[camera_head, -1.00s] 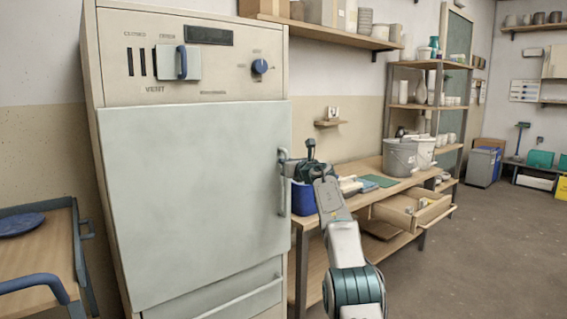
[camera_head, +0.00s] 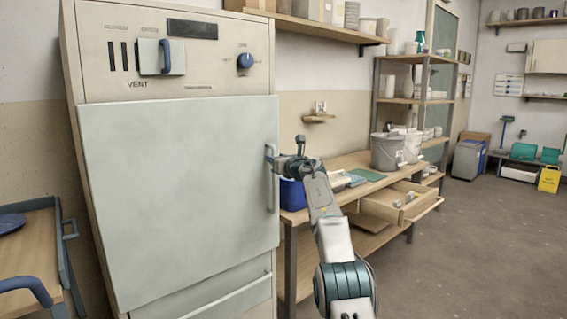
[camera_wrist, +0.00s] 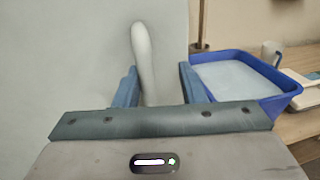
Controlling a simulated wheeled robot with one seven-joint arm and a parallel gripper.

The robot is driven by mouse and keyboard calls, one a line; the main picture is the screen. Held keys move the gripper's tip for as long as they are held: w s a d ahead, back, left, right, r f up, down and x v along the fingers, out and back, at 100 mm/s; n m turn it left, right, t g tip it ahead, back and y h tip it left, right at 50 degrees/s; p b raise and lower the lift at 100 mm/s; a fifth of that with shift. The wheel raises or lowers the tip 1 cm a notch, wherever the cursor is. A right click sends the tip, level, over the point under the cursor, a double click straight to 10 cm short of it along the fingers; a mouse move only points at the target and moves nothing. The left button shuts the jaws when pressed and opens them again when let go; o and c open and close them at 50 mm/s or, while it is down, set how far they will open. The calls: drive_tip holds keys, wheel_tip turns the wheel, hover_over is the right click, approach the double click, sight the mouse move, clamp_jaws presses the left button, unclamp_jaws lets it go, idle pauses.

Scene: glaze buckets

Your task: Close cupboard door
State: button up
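The tall cream cabinet (camera_head: 100,88) has a large pale grey-green door (camera_head: 175,190) in the head view. The door looks about flush with the front; I cannot tell whether a small gap is left. Its vertical handle (camera_head: 271,195) is at the right edge. My gripper (camera_head: 273,161) is at the upper part of this handle. In the wrist view the handle (camera_wrist: 146,62) stands between the two blue fingers of my gripper (camera_wrist: 158,85), closer to the left one, with a gap to the right finger. The fingers are apart.
A workbench (camera_head: 345,163) stands right of the cabinet, with a blue tub (camera_head: 291,196), grey buckets (camera_head: 385,152) and an open drawer (camera_head: 395,203). A wooden cart (camera_head: 30,243) is at the left.

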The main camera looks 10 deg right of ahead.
drive_tip(key=b+v, duration=0.9)
drive_tip(key=v, duration=0.4)
drive_tip(key=shift+s, duration=0.35)
drive_tip(key=s+d+r+m+t+h+p, duration=0.2)
drive_tip(key=s+r+m+h+p, duration=0.2)
drive_tip(key=r+m+p, duration=0.55)
drive_tip(key=s+d+r+m+g+h+p, duration=0.2)
drive_tip(key=s+m+h+p, duration=0.1)
drive_tip(key=s+m+p, duration=0.3)
drive_tip(key=s+d+r+m+g+h+p, duration=0.1)
drive_tip(key=s+d+r+m+h+p, duration=0.2)
drive_tip(key=m, duration=0.4)
drive_tip(key=s+a+f+m+g+y+p, duration=0.1)
drive_tip(key=s+m+p, duration=0.5)
drive_tip(key=s, duration=0.6)
drive_tip(key=s+a+f+m+g+y+p, duration=0.1)
drive_tip(key=s+a+f+m+g+p, duration=0.2)
drive_tip(key=s, duration=1)
drive_tip(key=s+a+f+m+g+y+p, duration=0.1)
drive_tip(key=s+a+m+g+p, duration=0.3)
drive_tip(key=s+m+g+p, duration=0.4)
drive_tip(key=s+f+m+p, duration=0.1)
drive_tip(key=s+p, duration=0.3)
drive_tip(key=p, duration=0.1)
drive_tip(key=shift+s+a+f+g, duration=0.2)
drive_tip(key=shift+s+a+g, duration=0.05)
drive_tip(key=shift+a+g, duration=0.15)
